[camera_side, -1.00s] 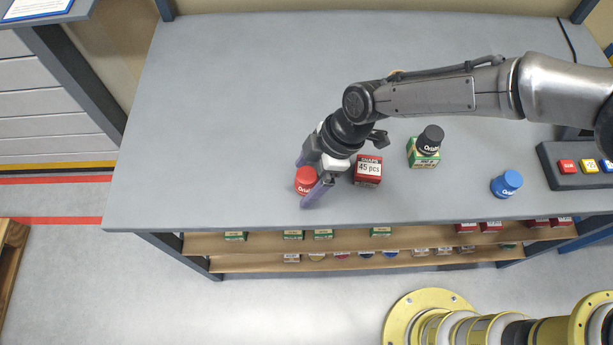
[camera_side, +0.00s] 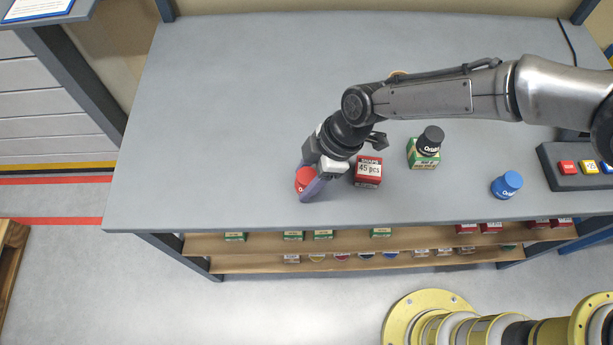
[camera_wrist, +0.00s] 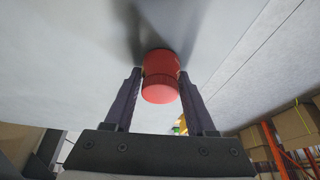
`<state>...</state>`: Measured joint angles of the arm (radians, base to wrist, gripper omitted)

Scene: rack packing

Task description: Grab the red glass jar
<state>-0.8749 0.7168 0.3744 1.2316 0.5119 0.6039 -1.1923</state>
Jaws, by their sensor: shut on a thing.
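The red glass jar (camera_side: 304,179) stands on the grey table near its front edge, left of a red box. My gripper (camera_side: 307,184) is around it, with a purple finger on each side, and is shut on it. In the wrist view the red jar (camera_wrist: 161,78) sits between the two fingers of my gripper (camera_wrist: 161,88). In the side view a finger and the gripper body hide part of the jar.
Close to the right of my gripper is a red box (camera_side: 368,172) marked 45 pcs. A blue jar (camera_side: 507,184) and a button panel (camera_side: 578,176) are at the right. The table's (camera_side: 220,110) left side is clear.

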